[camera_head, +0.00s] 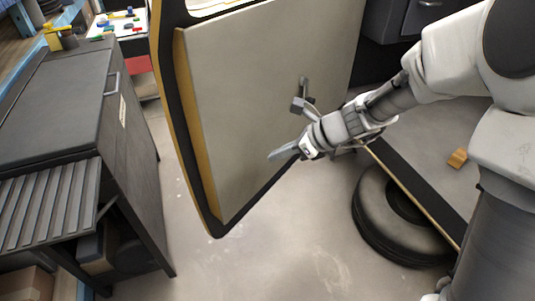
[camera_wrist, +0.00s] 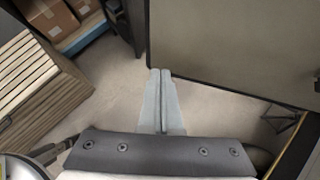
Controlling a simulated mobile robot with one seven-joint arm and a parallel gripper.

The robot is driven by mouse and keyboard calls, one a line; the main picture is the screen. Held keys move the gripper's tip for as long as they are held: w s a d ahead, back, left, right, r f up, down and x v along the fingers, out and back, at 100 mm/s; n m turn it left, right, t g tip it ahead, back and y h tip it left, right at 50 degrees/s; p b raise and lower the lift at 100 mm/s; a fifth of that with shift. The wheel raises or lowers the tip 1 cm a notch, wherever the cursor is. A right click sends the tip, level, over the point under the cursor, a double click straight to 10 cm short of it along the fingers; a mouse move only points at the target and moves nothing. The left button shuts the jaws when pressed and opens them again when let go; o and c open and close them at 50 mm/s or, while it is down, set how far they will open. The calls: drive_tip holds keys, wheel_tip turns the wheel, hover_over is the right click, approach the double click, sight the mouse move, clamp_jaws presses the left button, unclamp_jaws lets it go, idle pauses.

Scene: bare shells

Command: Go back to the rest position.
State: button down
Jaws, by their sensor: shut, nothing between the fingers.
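My gripper (camera_head: 282,153) is at the end of my arm, which reaches in from the right in the head view. It is in front of a large grey door panel (camera_head: 262,95) with a yellow and black edge. In the wrist view my gripper (camera_wrist: 160,75) has its two fingers together with nothing between them, pointing over the bare floor. In that view the door panel (camera_wrist: 235,45) is beyond the fingertips to the right. I cannot tell how small the gap between fingers and panel is.
A dark cabinet (camera_head: 62,105) with a slatted shelf (camera_head: 48,205) stands at the left. A tyre (camera_head: 385,225) lies at the right by a platform edge, with a small wooden block (camera_head: 457,158) on the platform. Clear floor (camera_head: 270,265) lies below the panel. Cardboard boxes (camera_wrist: 48,15) show in the wrist view.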

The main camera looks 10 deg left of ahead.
drive_tip(key=s+d+r+n+t+h+p, duration=0.1)
drive_tip(key=s+d+r+n+h+p, duration=0.2)
drive_tip(key=s+d+r+n, duration=0.6)
drive_tip(key=s+d+r+n+t+h+p, duration=0.2)
drive_tip(key=s+d+r+n+h, duration=0.3)
drive_tip(key=s+d+r+n, duration=0.5)
drive_tip(key=d+n+p, duration=0.1)
drive_tip(key=d, duration=0.3)
drive_tip(key=shift+s+d+r+n+h+p, duration=0.2)
drive_tip(key=shift+d+r+n+h+p, duration=0.1)
drive_tip(key=shift+r+n+h+p, duration=0.1)
